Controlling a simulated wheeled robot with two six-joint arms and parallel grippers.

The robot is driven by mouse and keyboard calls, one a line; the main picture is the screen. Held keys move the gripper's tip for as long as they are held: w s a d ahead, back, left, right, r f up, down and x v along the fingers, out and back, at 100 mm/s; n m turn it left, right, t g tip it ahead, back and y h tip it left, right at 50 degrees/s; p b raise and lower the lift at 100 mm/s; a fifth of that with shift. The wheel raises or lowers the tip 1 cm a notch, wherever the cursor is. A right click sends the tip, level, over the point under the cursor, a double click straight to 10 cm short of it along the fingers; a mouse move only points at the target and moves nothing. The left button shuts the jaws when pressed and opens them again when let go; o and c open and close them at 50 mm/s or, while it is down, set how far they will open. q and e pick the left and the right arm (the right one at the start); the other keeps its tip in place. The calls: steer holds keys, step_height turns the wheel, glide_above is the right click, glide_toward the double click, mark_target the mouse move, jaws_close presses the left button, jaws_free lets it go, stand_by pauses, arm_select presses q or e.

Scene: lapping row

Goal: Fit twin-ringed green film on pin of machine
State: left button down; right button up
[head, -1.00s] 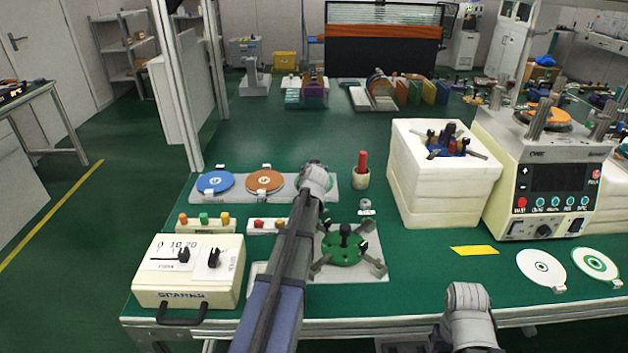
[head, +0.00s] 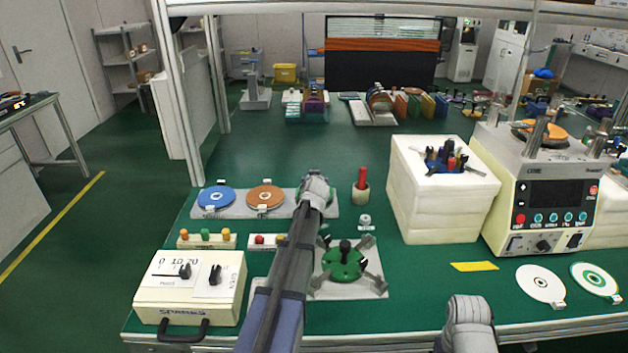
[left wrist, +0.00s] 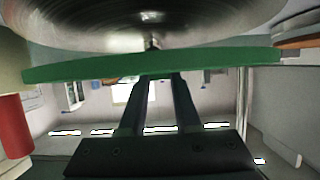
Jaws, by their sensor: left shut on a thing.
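My left gripper (head: 317,188) is at the right end of the grey tray; its hand hides its fingertips in the head view. In the left wrist view, which looks upside down, its fingers (left wrist: 158,84) are shut on the edge of a green film (left wrist: 85,68). The film is seen edge-on, so its rings do not show. A round metal plate (left wrist: 70,22) with a small pin (left wrist: 150,45) at its middle faces the film, apart from it. I cannot tell whether the pin touches the film. My right gripper (head: 469,309) is low at the front right, fingertips hidden.
A blue disc (head: 216,198) and an orange disc (head: 265,197) lie on the tray (head: 240,211). A red stick (head: 361,177) stands close right. A control box (head: 190,286), a green fixture (head: 343,263), a white foam block (head: 440,190) and a display machine (head: 555,195) surround it.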

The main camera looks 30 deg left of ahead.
step_height(320, 180, up, 8)
steer(key=p, duration=0.7)
steer(key=shift+r+p, duration=0.25)
steer(key=shift+p, duration=0.05)
steer(key=shift+c, duration=0.3)
